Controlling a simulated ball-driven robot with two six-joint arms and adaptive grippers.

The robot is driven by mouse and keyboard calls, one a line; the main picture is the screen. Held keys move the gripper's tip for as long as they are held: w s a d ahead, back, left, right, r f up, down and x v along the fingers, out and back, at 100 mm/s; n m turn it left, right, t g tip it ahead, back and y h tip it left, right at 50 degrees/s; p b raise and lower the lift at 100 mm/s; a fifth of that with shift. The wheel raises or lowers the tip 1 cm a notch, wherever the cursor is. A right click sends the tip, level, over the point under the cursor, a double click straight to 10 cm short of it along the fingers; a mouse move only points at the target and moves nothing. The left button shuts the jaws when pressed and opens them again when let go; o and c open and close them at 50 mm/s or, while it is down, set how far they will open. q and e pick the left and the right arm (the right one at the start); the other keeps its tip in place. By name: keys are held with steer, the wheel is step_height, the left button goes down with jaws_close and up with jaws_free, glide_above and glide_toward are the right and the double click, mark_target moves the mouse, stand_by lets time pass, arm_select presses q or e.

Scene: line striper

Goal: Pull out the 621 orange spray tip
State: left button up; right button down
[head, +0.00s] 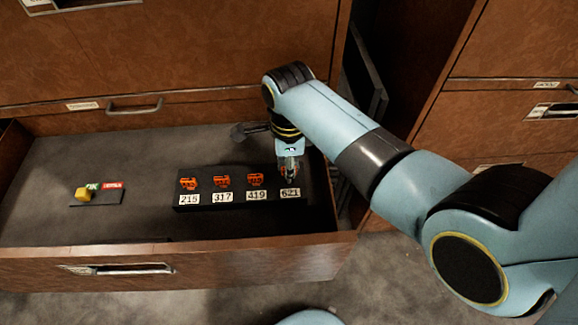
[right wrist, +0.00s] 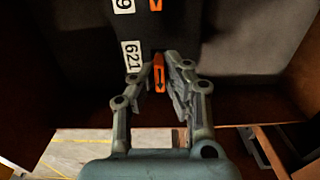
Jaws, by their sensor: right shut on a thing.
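The 621 orange spray tip (right wrist: 158,73) is between the two fingers of my right gripper (right wrist: 160,82) in the right wrist view. The gripper is shut on it. In the head view my right gripper (head: 290,168) is over the right end of a black holder block (head: 231,204), just behind the 621 label (head: 290,193), and mostly hides this tip. I cannot tell whether the tip is clear of the block. My left gripper is not in view.
Orange tips stand at labels 215 (head: 189,183), 317 (head: 221,181) and 419 (head: 255,180) on the block. A small dark tray (head: 108,198) with a yellow piece (head: 83,194) lies to the left. The open drawer's front wall (head: 200,265) and right side bound the space.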

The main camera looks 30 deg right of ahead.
steer(key=shift+r, duration=2)
